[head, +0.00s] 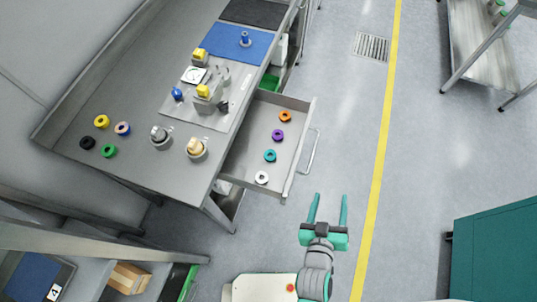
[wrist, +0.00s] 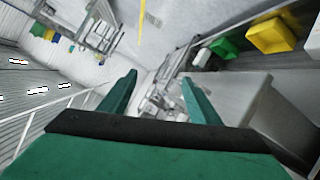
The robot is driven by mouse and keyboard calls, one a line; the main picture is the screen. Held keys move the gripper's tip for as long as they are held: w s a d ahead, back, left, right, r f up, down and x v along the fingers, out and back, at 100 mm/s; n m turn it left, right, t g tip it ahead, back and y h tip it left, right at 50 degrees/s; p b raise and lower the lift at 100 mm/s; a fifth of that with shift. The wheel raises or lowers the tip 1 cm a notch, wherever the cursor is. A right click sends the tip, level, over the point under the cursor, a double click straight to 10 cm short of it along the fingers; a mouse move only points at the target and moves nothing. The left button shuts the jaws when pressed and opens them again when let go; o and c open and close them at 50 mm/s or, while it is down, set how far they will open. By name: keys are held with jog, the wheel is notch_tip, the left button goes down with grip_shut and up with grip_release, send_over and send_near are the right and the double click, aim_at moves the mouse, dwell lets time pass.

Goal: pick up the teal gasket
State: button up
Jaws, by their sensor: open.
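The teal gasket (head: 270,156) is a small ring lying in the open drawer (head: 239,159) of the workbench in the head view. It lies between a purple ring and a white ring, apart from both. My gripper (head: 328,197) is open and empty, over the floor to the lower right of the drawer, with its two teal fingers pointing up the picture. In the wrist view my gripper's fingers (wrist: 157,84) are spread with nothing between them. I cannot make out the gasket in the wrist view.
The drawer also holds an orange ring (head: 285,117), a purple ring (head: 277,135) and a white ring (head: 262,178). The drawer handle (head: 309,152) juts out to the right. The workbench (head: 130,183) carries several rings and fixtures. A teal cabinet (head: 495,245) stands right; floor between is clear.

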jog(key=w+d+r+m+g+h, duration=0.35)
jog(key=w+d+r, duration=0.25)
jog(key=w+d, duration=0.3)
jog(key=w+d+r+m+g+h, duration=0.35)
jog(key=w+d+r, duration=0.25)
jog(key=w+d, duration=0.25)
jog(key=m+g+y, duration=0.3)
jog(key=g+y, duration=0.3)
jog(key=y, duration=0.6)
send_over(270, 155)
jog(key=f, duration=1.1)
jog(key=shift+s+d+f, duration=0.2)
jog(key=shift+d+f, duration=0.05)
jog(key=shift+f, duration=0.05)
jog(key=shift+w+a+f, duration=0.1)
jog(key=shift+a+f, duration=0.05)
jog(key=shift+f, duration=1.4)
jog(key=shift+w+a+f, duration=0.1)
jog(key=shift+f, duration=1.45)
jog(key=c, duration=1.1)
